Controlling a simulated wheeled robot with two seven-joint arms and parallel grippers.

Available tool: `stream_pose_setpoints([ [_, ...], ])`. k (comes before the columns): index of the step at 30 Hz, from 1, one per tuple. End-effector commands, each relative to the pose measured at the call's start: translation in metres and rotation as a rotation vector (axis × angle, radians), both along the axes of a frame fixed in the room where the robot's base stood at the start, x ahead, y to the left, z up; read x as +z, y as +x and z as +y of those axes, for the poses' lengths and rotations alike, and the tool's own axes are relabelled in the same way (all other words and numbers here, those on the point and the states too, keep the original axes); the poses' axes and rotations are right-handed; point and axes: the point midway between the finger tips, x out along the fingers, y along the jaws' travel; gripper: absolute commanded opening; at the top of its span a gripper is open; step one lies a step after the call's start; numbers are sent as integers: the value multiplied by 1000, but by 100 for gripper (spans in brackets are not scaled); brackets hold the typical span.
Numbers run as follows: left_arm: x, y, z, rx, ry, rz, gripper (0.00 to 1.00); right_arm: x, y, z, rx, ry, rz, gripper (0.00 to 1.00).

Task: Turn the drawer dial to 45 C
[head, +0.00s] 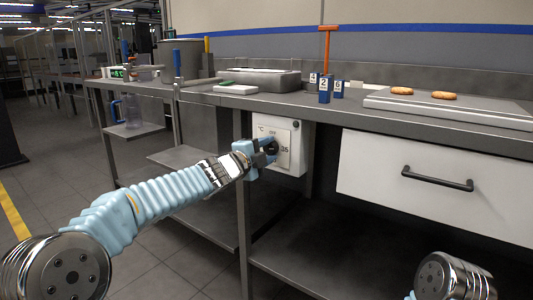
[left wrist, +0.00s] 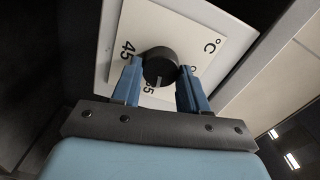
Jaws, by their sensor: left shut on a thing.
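The dial (left wrist: 160,65) is a round dark knob on a white panel (head: 292,160) under the counter, left of the drawer. My left gripper (head: 267,148) is shut on the dial, with one blue finger on each side of it in the left wrist view. That view shows a 45 label and, by the knob's lower edge, a partly covered label that looks like 35. A pale mark on the knob points toward this lower label. In the head view 35 shows right of the knob; my gripper hides part of the dial face. My right gripper is out of view.
A white drawer (head: 430,185) with a dark handle (head: 437,179) is closed right of the panel. A table leg (head: 243,220) stands below my gripper.

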Motion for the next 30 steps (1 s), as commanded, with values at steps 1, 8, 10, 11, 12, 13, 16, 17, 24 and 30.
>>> stream_pose_setpoints([
  [1,-3,0,-1,-2,36,-23,13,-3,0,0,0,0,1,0],
  [8,-4,0,-1,-1,213,-151,13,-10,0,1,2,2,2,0],
  [10,-5,0,-1,-1,266,-191,13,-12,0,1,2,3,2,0],
  [11,-5,0,-1,-1,289,-208,13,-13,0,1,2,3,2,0],
  [12,-5,0,-1,0,321,-229,13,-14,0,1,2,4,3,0],
  [13,-5,0,0,-1,343,-246,13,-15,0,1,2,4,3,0],
  [16,-6,0,-1,-2,420,-302,13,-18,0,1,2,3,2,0],
  [17,-6,0,-1,-2,444,-319,13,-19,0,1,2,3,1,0],
  [24,-7,0,0,-1,627,-452,13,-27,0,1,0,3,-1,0],
  [30,-8,1,0,-2,782,-564,13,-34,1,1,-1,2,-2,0],
])
